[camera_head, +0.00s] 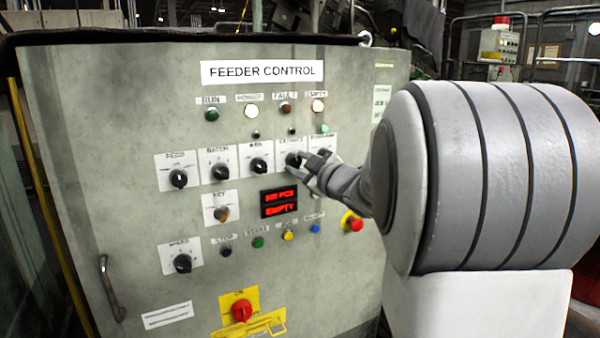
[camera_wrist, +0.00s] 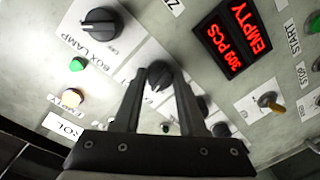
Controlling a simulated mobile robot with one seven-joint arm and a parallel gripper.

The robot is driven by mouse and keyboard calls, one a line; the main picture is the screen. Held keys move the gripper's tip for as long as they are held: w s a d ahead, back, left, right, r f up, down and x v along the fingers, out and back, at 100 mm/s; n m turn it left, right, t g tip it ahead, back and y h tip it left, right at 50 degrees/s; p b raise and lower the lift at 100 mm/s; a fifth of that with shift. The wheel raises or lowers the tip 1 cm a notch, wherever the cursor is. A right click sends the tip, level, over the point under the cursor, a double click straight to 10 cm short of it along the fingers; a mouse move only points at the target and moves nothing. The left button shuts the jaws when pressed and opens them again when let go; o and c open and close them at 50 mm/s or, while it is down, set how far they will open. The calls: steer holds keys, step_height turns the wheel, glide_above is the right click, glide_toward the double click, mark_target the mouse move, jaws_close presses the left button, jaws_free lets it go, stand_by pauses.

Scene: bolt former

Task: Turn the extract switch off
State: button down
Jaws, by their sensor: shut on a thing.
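The extract switch (camera_head: 293,159) is a black rotary knob on a white plate in the panel's upper switch row, fourth from the left. My gripper (camera_head: 308,163) reaches it from the right. In the wrist view, the extract knob (camera_wrist: 158,72) sits between the fingertips of my gripper (camera_wrist: 160,82), which is shut on it. The fingers hide parts of the knob and its plate, so I cannot tell which way its pointer faces.
The box lamp knob (camera_wrist: 100,24) is close beside the gripped one. The manual knob (camera_head: 258,166) is just to its left. A red "EMPTY" display (camera_head: 279,203) lies below. A red emergency button (camera_head: 352,222) stands out under my arm.

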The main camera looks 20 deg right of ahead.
steer(key=n+b, duration=0.2)
steer(key=n, duration=0.1)
steer(key=shift+f+n, duration=0.15)
steer(key=shift+n, duration=0.25)
steer(key=shift+n+h+b, duration=0.3)
steer(key=shift+n+b, duration=0.5)
steer(key=shift+n, duration=0.1)
steer(key=shift+c, duration=2.3)
jaws_free()
